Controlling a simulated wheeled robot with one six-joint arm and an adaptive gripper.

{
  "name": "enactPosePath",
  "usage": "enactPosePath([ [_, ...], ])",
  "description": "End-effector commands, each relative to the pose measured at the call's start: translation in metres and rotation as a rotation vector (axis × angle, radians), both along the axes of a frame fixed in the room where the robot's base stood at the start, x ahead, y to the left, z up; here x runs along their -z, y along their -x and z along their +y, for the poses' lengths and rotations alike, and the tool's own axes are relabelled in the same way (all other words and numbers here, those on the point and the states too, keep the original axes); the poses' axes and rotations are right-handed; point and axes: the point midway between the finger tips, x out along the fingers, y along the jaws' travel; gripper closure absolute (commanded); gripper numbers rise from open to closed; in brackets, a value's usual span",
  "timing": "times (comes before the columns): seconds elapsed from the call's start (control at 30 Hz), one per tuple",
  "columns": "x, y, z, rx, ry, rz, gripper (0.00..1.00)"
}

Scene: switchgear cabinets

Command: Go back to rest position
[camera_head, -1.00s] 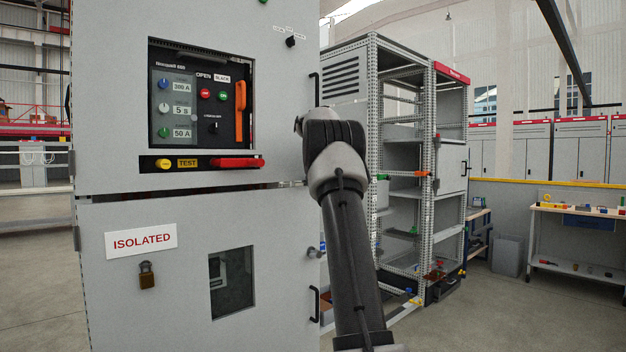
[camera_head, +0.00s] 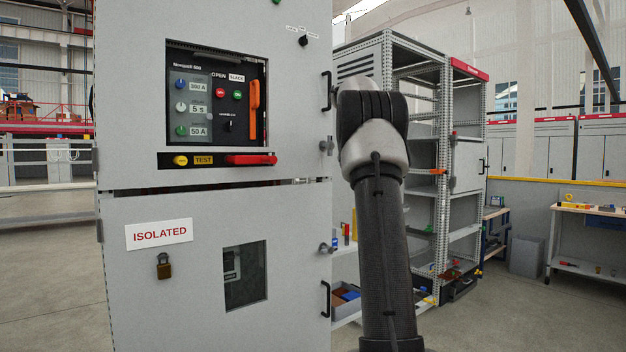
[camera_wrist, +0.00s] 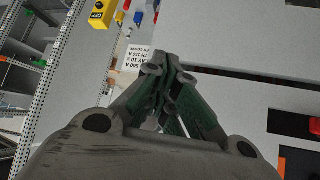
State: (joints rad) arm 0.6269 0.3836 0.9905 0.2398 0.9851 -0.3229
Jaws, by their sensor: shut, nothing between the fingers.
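My gripper (camera_wrist: 172,68) shows in the wrist view with its green and grey fingers together and nothing between them. It is near the grey cabinet front (camera_wrist: 230,100). In the head view my arm stands to the right of the switchgear cabinet (camera_head: 215,205), and the gripper itself is hidden behind the arm. The cabinet has an upper panel with an orange handle (camera_head: 254,108), a red handle (camera_head: 250,160) and several buttons. The lower door carries an ISOLATED label (camera_head: 159,233) and a padlock (camera_head: 163,266).
An open metal rack (camera_head: 445,150) stands behind my arm on the right. A shelf with a bin (camera_head: 347,300) is beside the cabinet. A workbench (camera_head: 585,235) is at the far right. A yellow box marked OFF (camera_wrist: 101,14) shows in the wrist view.

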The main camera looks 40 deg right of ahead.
Motion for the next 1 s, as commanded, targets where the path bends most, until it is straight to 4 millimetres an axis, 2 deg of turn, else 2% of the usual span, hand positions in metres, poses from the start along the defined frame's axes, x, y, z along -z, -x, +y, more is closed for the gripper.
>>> enactPosePath([
  [0.3,0.0,0.002,-0.001,0.032,-0.026,-0.006,1.0],
  [0.37,0.02,0.006,-0.001,0.05,-0.055,0.025,1.0],
  [0.43,0.051,0.012,0.0,0.071,-0.095,0.075,1.0],
  [0.5,0.085,0.032,0.01,0.1,-0.143,0.142,1.0],
  [0.57,0.108,0.054,0.033,0.113,-0.178,0.201,1.0],
  [0.77,0.159,0.139,0.147,0.083,-0.235,0.37,1.0],
  [0.8,0.167,0.16,0.171,0.067,-0.236,0.399,1.0],
  [0.87,0.18,0.193,0.208,0.039,-0.235,0.439,1.0],
  [0.9,0.19,0.216,0.23,0.017,-0.23,0.465,1.0],
  [1.0,0.214,0.274,0.281,-0.049,-0.207,0.515,1.0],
])
